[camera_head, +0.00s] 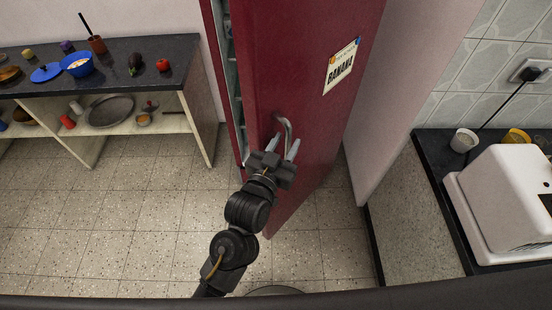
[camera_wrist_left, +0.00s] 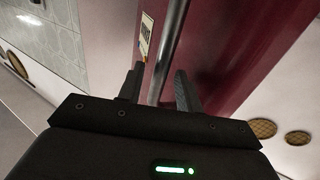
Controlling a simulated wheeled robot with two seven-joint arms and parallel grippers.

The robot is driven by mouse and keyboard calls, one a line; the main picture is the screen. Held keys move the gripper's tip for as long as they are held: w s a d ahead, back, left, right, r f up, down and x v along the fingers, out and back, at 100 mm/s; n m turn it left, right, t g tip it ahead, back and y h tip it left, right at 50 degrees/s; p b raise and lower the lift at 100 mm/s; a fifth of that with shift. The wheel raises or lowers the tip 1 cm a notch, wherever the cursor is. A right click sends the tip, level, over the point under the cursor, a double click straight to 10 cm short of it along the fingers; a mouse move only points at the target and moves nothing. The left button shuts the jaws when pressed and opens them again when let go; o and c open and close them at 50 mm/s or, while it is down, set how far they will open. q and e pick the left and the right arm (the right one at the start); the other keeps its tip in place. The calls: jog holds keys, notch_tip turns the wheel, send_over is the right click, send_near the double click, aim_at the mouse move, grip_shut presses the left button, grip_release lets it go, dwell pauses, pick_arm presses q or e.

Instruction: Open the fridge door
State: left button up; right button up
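The red fridge door (camera_head: 300,75) stands ajar, with a gap along its left side where the pale interior (camera_head: 230,75) shows. A curved metal handle (camera_head: 286,128) is on the door's front. My left gripper (camera_head: 282,148) is at the lower part of this handle. In the left wrist view the handle (camera_wrist_left: 168,50) runs between the two fingers of my left gripper (camera_wrist_left: 158,88), with a gap visible on each side, so the fingers are open around it. My right gripper is not in view.
A dark-topped shelf unit (camera_head: 180,75) with a blue bowl (camera_head: 77,65) and food stands at left. A counter with a white appliance (camera_head: 505,190) is at right, beyond a pale wall (camera_head: 385,110). The tiled floor (camera_head: 130,220) left of the door is clear.

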pick_arm(q)
jog(key=b+v, duration=0.2)
jog(key=v, duration=0.7)
